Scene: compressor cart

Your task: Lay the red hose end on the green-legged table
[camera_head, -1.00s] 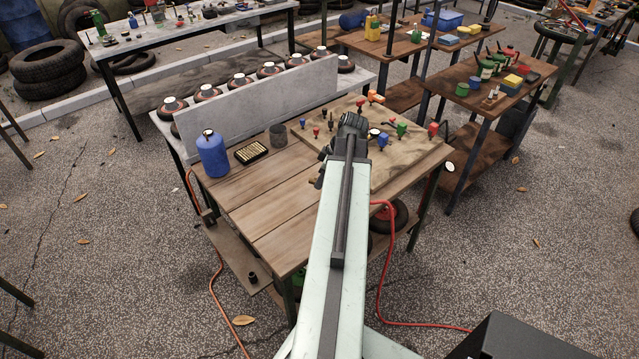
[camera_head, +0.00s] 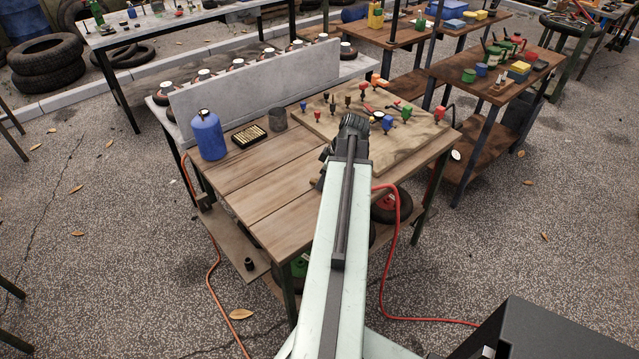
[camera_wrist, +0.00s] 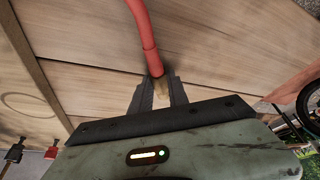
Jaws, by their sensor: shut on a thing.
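My gripper (camera_wrist: 157,94) is shut on the red hose end (camera_wrist: 148,48) in the wrist view. A short brass-coloured tip shows between the fingers. The hose runs up out of that picture over brown planks. In the head view my arm hides the fingers and the hose end. The red hose (camera_head: 391,255) rises from the floor at the right and passes behind my arm. The green-legged table (camera_head: 245,190) has a plank top, and my arm reaches over its right half. I cannot tell whether the hose end touches the wood.
A board with small coloured valves (camera_head: 420,135) covers the table's back right. A blue bottle (camera_head: 208,135), an ammunition-like box (camera_head: 249,135) and a grey cup (camera_head: 277,118) stand at its back left. The front-left planks are bare. A dark-legged table (camera_head: 490,85) stands to the right.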

